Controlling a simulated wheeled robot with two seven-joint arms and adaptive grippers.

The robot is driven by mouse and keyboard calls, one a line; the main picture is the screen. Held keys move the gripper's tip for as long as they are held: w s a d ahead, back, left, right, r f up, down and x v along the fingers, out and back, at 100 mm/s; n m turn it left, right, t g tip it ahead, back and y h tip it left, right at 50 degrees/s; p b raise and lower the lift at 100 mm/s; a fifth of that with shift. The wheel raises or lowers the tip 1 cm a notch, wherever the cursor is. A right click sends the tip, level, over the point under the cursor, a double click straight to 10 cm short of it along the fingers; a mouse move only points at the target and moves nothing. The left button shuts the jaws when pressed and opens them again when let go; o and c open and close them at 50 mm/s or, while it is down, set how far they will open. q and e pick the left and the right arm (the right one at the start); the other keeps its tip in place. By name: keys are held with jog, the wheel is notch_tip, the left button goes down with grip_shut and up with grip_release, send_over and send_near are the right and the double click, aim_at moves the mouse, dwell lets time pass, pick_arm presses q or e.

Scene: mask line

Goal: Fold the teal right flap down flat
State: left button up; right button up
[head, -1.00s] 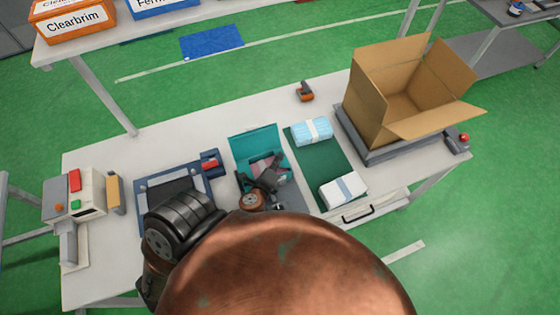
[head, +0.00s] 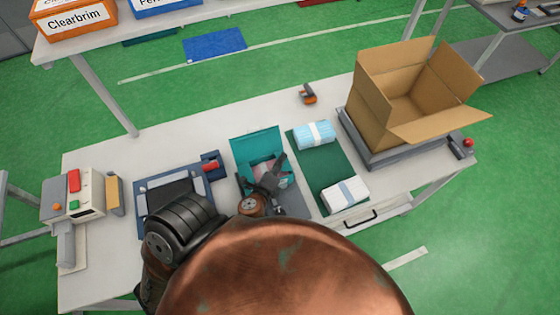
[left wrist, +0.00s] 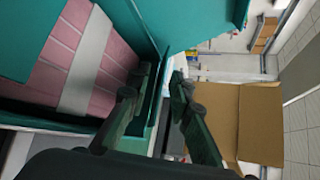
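A teal box (head: 256,143) stands open on the table, its back flap raised. A pink bundle with a pale band (left wrist: 85,60) lies inside; it shows best in the left wrist view. My left gripper (head: 279,171) is over the right side of the box. In the left wrist view, the fingers of my left gripper (left wrist: 161,76) are apart, one on each side of a narrow teal panel (left wrist: 152,112) at the box's right edge, which looks like the right flap. I cannot tell whether either finger touches it. My right gripper is not in view.
A green mat (head: 322,165) with a blue pack (head: 313,134) and a white pack (head: 345,193) lies right of the box. An open carton (head: 372,98) stands at the right on a grey platform. A dark blue tray (head: 146,187) is left. Bare table lies behind.

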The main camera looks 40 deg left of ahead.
pick_arm(q)
jog(key=v, duration=1.2)
